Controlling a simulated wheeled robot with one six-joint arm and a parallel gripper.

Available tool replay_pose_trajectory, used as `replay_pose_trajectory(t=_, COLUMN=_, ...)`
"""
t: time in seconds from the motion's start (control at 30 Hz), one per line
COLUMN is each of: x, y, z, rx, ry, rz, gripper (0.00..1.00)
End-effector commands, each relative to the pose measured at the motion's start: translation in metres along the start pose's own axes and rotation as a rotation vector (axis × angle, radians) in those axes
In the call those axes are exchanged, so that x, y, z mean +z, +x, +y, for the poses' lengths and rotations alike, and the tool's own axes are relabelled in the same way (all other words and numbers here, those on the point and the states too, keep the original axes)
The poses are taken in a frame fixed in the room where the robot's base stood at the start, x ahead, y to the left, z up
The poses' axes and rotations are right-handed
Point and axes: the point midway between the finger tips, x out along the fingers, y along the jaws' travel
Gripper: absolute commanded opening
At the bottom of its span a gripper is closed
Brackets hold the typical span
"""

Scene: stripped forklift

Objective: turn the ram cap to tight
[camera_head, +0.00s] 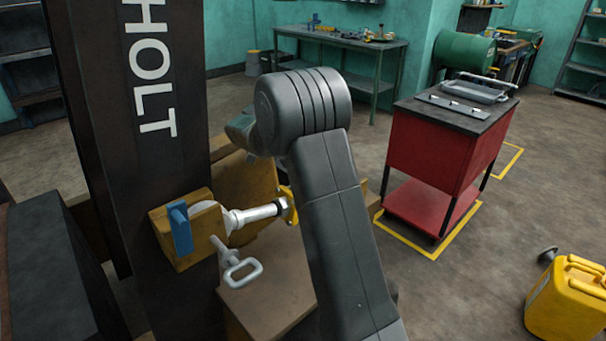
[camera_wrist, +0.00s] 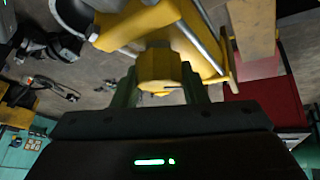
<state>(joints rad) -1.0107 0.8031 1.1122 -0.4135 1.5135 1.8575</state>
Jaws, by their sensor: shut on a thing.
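The ram cap (camera_wrist: 160,70) looks like a yellow faceted knob in the wrist view, at the top middle. My gripper (camera_wrist: 163,82) has one dark finger on each side of it and is shut on it. A yellow bracket or body (camera_wrist: 135,24) with a silver rod adjoins the cap. In the head view, a silver ram (camera_head: 252,214) runs from a tan block to a dark collar and a yellow part (camera_head: 290,205) beside my arm. There my arm hides the gripper and the cap. I cannot read how tight the cap is.
The tan block (camera_head: 163,240) carries a blue piece (camera_head: 180,229). A white-handled pin (camera_head: 242,271) stands below the ram. The dark HOLT mast (camera_head: 112,130) rises at the left. A red cart (camera_head: 436,148) and a yellow can (camera_head: 565,305) stand on the right, with open floor between them.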

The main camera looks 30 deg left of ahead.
Motion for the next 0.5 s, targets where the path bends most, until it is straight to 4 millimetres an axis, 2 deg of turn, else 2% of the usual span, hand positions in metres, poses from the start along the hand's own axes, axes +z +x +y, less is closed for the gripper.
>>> replay_pose_trajectory(t=0.5, x=-0.0018, y=-0.0023, z=-0.0002, rx=0.322, ry=0.368, rz=-0.013, gripper=0.16)
